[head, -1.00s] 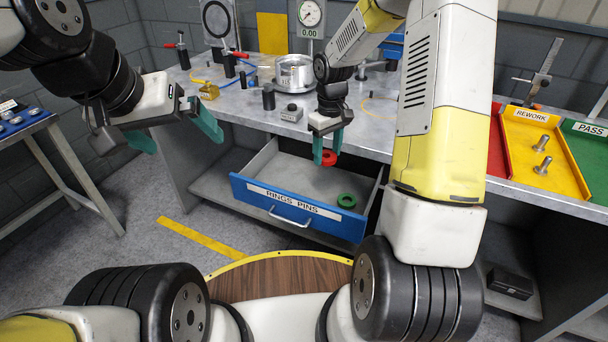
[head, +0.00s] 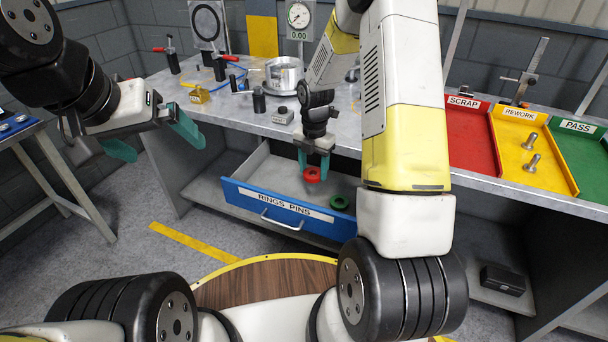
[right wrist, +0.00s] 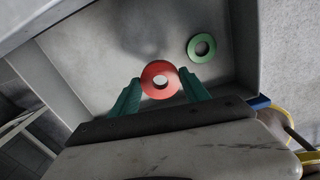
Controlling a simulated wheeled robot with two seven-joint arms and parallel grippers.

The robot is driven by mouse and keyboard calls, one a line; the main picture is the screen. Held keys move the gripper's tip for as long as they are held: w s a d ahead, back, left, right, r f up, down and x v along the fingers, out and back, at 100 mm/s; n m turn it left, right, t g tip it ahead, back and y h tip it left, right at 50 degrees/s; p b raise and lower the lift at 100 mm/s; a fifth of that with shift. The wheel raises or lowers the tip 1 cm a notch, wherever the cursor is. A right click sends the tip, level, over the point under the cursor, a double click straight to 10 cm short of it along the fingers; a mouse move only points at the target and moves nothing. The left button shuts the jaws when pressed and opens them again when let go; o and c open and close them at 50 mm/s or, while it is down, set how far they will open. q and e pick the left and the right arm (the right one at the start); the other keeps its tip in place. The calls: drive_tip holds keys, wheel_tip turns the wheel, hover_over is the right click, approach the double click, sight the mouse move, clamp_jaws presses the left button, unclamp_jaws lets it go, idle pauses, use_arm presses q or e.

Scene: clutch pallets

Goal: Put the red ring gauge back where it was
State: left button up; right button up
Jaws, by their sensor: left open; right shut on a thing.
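The red ring gauge (head: 312,175) is held between the green fingertips of my right gripper (head: 314,168), over the inside of the open blue-fronted drawer (head: 290,206) labelled RINGS PINS. In the right wrist view the red ring (right wrist: 160,81) sits between the fingertips with the grey drawer floor (right wrist: 120,60) behind it. I cannot tell whether it touches the floor. A green ring (head: 339,202) lies in the drawer to the right of the red one. It also shows in the right wrist view (right wrist: 202,47). My left gripper (head: 155,141) is open and empty, left of the bench.
The bench top (head: 235,108) above the drawer carries a silver round fixture (head: 284,75), a dial gauge (head: 299,16) and several small parts. SCRAP (head: 468,140), REWORK (head: 541,166) and PASS (head: 592,165) trays stand at right. Drawer walls surround my right gripper.

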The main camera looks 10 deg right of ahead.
sight(313, 197)
wheel_tip(313, 197, down, 8)
drive_tip(key=shift+f, duration=0.25)
drive_tip(key=o, duration=1.6)
drive_tip(key=shift+f, duration=0.1)
